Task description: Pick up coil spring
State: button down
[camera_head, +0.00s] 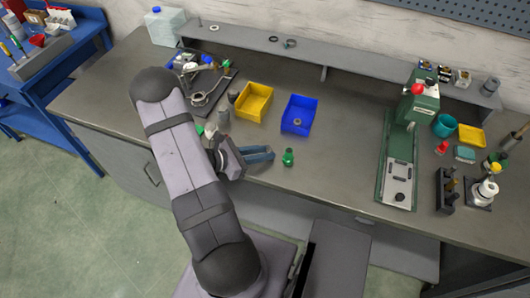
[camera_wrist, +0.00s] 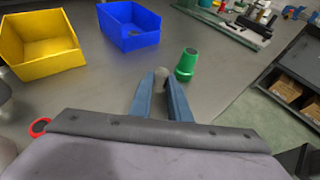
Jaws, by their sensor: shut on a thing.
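My gripper (camera_head: 270,153) is low over the front of the grey bench, left of a green piece. In the wrist view its two blue fingers (camera_wrist: 161,84) are closed on a small grey rounded thing at their tips. It appears to be the coil spring (camera_wrist: 161,74), but its coils cannot be made out, and the fingers hide most of it. In the head view the fingers hide it. I cannot tell whether it touches the bench.
The green piece (camera_head: 288,157) stands close right of my fingers. Behind are a yellow bin (camera_head: 254,101) and a blue bin (camera_head: 299,114) holding a small round part. A green press (camera_head: 397,150) stands to the right. The bench between the blue bin and press is clear.

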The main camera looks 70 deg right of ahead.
notch_tip(320, 180, up, 10)
jog(key=b, duration=0.1)
dwell(0.6)
jog(key=shift+f, duration=0.1)
